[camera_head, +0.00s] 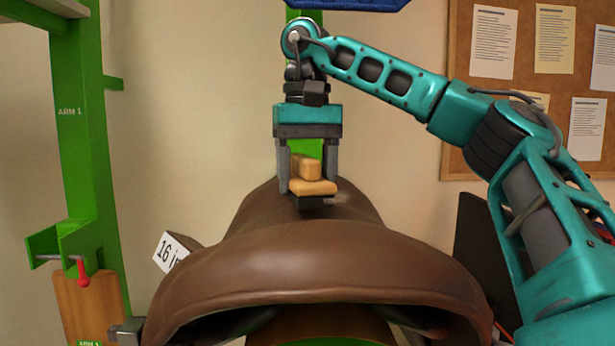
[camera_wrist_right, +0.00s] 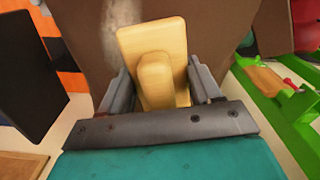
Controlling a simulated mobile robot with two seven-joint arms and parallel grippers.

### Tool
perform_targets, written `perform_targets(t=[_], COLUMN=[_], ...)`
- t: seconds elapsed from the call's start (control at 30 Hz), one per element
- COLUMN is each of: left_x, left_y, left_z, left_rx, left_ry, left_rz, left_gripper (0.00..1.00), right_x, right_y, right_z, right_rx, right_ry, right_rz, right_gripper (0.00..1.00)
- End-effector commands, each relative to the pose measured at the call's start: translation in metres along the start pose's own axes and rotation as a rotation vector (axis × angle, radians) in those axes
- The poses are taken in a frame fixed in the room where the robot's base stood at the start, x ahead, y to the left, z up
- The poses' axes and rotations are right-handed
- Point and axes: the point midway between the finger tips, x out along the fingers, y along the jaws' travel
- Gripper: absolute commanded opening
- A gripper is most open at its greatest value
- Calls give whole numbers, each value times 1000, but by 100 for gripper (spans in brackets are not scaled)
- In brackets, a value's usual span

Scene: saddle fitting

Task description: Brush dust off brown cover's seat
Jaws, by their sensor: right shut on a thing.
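The brown cover (camera_head: 330,262) lies over a saddle shape in the middle of the head view, its near edge curving toward me. My right gripper (camera_head: 309,180) is above the far part of its seat, pointing down. It is shut on the wooden block handle of a brush (camera_head: 312,187), whose dark bristles are at or just above the seat; contact is unclear. The brush (camera_wrist_right: 157,75) also sits between the fingers in the right wrist view. A pale dusty patch (camera_wrist_right: 125,22) shows on the brown surface beside the brush there. I cannot make out my left gripper.
A green stand (camera_head: 80,150) marked ARM 1 rises at the left, with a red-knobbed clamp (camera_head: 83,275). A "16 in" label (camera_head: 170,253) stands behind the cover's left side. A dark panel (camera_head: 472,240) is at the right. A cork board (camera_head: 540,90) hangs behind.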

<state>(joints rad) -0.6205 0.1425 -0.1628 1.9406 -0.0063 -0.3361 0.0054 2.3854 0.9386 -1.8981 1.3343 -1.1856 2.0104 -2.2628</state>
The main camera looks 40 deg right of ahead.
Motion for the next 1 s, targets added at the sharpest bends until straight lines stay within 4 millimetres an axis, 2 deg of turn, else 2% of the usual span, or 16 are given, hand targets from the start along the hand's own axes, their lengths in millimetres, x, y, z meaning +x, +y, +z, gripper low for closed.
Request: perform_targets(t=[0.2,0.37,0.73,1.0], left_x=[0,0,-1,-2], left_y=[0,0,0,1], left_z=[0,0,3,4], left_rx=[0,0,-1,-1], left_ry=[0,-1,-6,-8], left_rz=[0,0,1,1], left_gripper=[89,89,89,89], right_x=[1,1,-2,-1], right_y=[4,5,29,28], right_z=[-17,-20,-14,-2], right_rx=[2,1,1,-3], right_ry=[-1,0,1,1], right_rz=[1,2,1,0], right_gripper=[22,22,22,22])
